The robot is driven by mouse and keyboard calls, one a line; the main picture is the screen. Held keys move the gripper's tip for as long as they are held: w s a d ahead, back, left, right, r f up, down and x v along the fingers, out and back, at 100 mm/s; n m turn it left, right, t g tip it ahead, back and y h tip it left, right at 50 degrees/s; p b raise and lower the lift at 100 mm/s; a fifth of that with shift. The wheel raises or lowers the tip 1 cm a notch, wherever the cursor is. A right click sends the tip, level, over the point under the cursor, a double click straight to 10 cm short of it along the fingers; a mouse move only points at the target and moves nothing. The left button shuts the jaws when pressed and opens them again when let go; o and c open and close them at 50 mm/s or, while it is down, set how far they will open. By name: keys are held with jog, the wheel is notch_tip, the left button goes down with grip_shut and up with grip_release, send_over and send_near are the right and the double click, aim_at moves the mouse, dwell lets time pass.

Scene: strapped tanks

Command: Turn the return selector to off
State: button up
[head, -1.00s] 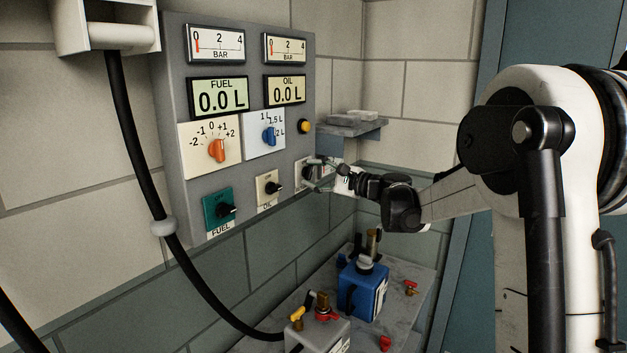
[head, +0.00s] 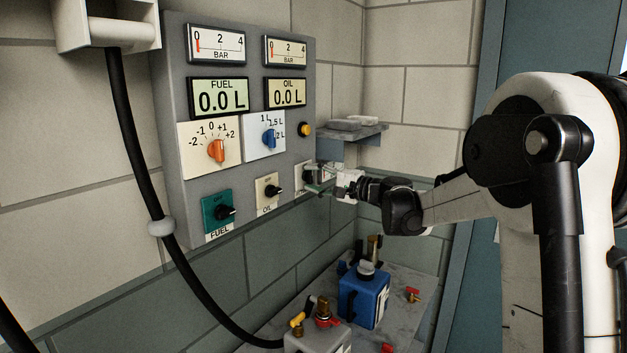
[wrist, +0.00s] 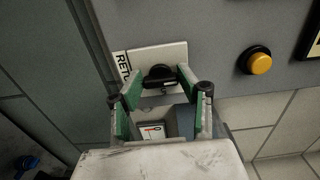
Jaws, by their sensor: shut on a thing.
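The return selector is a black knob (wrist: 160,77) on a pale plate (wrist: 164,54), with a partly hidden label starting "RET" beside it in the wrist view. In the head view this knob (head: 309,175) is at the panel's lower right, partly covered by my fingers. My gripper (wrist: 160,80) has its two green-padded fingers on either side of the knob and is shut on it. In the head view my gripper (head: 322,180) reaches the panel from the right. The selector's position marks are too small or hidden to read.
The oil selector (head: 272,190) and green-plated fuel selector (head: 224,212) are left of it on the grey panel (head: 180,120). A yellow button (head: 305,129) sits above. A small shelf (head: 350,132) juts out nearby. A blue tank (head: 364,294) stands on the bench below.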

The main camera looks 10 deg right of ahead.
jog(key=o, duration=1.1)
jog(key=shift+o, duration=0.2)
jog(key=shift+d, duration=0.1)
jog(key=v, duration=1.2)
